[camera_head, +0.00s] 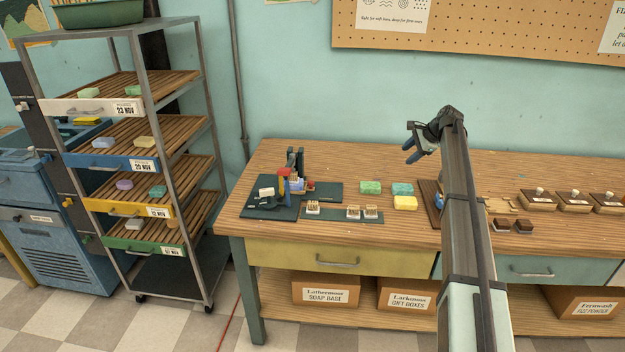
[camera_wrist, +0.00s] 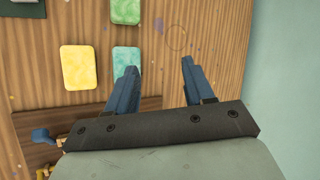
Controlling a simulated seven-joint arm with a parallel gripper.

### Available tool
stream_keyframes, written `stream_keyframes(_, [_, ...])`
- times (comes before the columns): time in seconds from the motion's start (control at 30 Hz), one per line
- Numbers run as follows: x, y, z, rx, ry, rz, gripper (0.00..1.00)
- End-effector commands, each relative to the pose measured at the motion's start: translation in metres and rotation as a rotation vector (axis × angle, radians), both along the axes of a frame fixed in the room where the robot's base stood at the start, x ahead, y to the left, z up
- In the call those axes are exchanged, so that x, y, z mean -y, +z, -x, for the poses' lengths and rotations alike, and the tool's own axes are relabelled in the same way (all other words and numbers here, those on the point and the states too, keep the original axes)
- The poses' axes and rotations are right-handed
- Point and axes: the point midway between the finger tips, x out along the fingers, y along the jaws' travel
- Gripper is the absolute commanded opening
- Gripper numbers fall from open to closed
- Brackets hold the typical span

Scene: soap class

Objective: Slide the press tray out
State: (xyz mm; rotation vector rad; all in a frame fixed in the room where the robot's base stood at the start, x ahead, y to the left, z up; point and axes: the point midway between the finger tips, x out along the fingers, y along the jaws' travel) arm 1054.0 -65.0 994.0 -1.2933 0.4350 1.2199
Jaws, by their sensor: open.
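The press (camera_head: 296,160) stands on a dark base at the left part of the workbench, with red and blue parts near its middle. A dark flat piece (camera_head: 256,210), which looks like the press tray, lies at its left front. A white soap bar (camera_head: 267,192) sits over it. I cannot tell how far the tray is out. My gripper (camera_head: 411,151) is above the bench, well to the right of the press. In the wrist view my gripper (camera_wrist: 159,68) is open and empty, with bare wood between its fingers. The press does not clearly show there.
Green (camera_head: 370,187), teal (camera_head: 402,189) and yellow (camera_head: 405,203) soaps lie right of the press. A strip with stamps (camera_head: 342,215) lies in front of it. More stamps (camera_head: 575,200) stand at the right. A soap rack (camera_head: 150,140) stands left of the bench.

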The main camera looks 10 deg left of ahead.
Motion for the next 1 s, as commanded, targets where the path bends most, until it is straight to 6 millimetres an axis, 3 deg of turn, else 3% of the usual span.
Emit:
stream_keyframes(0.03, [-0.032,0.003,-0.003,-0.022,0.036,0.013,0.53])
stream_keyframes(0.2, [-0.121,0.008,-0.001,-0.116,0.112,0.082,0.53])
stream_keyframes(0.4, [-0.215,0.011,0.007,-0.232,0.138,0.211,0.53])
stream_keyframes(0.6, [-0.296,0.018,0.021,-0.322,0.123,0.354,0.53])
stream_keyframes(0.8, [-0.344,0.025,0.034,-0.363,0.096,0.449,0.53])
stream_keyframes(1.0, [-0.358,0.024,0.039,-0.375,0.085,0.48,0.53])
